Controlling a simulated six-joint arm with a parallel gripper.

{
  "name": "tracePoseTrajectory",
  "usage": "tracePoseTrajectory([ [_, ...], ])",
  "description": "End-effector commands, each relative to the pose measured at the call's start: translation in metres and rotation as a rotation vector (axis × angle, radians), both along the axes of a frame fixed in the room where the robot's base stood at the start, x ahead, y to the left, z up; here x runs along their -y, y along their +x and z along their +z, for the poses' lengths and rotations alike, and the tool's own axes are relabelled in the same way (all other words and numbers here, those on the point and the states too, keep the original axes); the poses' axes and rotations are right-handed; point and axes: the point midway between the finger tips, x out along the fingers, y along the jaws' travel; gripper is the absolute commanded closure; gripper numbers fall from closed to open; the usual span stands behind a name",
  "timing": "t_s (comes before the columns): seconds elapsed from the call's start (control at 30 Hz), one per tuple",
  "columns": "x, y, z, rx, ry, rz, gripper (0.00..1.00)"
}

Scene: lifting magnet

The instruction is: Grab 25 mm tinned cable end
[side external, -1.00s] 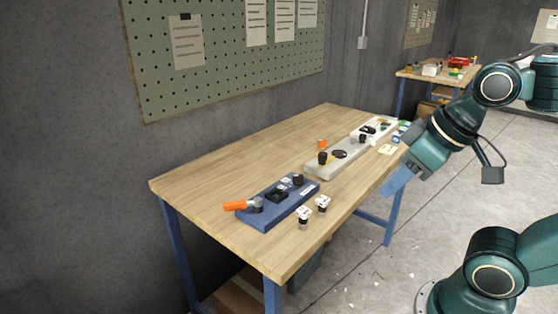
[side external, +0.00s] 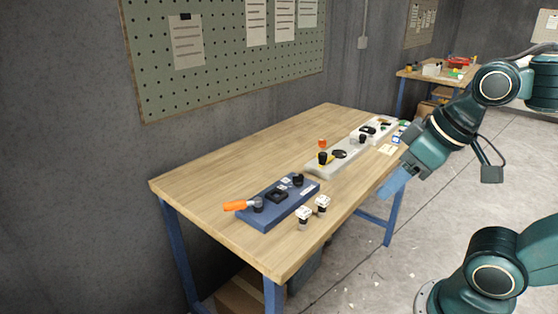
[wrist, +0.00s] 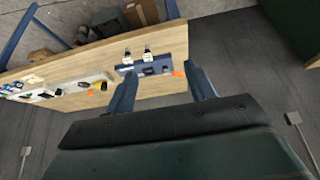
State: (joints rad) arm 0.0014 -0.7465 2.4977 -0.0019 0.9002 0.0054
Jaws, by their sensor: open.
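My gripper (side external: 390,187) is open and empty, off the table's right edge in the side view. In the wrist view its two fingers (wrist: 160,72) stand apart, with the table beyond them. I cannot single out the tinned cable end with certainty. An orange piece with a dark grey end (side external: 238,205) lies at the left end of the blue block (side external: 270,224); its orange part shows in the wrist view (wrist: 178,73). Two small white-topped dark parts, one nearer (side external: 303,218) and one farther (side external: 323,205), stand in front of the block. The gripper touches none of these.
A grey block (side external: 330,171) and a white block (side external: 382,132) with dark fittings stand farther along the wooden table (side external: 215,180). A small orange piece (side external: 322,143) lies behind the grey block. A pegboard wall (side external: 225,60) bounds the back. The table's left part is clear.

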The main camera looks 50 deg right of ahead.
Motion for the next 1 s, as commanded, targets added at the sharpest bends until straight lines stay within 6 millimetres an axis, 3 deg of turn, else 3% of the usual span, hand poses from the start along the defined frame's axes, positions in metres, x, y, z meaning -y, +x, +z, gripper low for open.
tracePoseTrajectory([
  [0.37, 0.0, 0.031, 0.007, -0.073, 0.104, -0.163, 0.45],
  [0.67, 0.007, 0.082, 0.006, -0.187, 0.26, -0.428, 0.45],
  [1.0, 0.03, 0.14, -0.011, -0.325, 0.422, -0.745, 0.45],
])
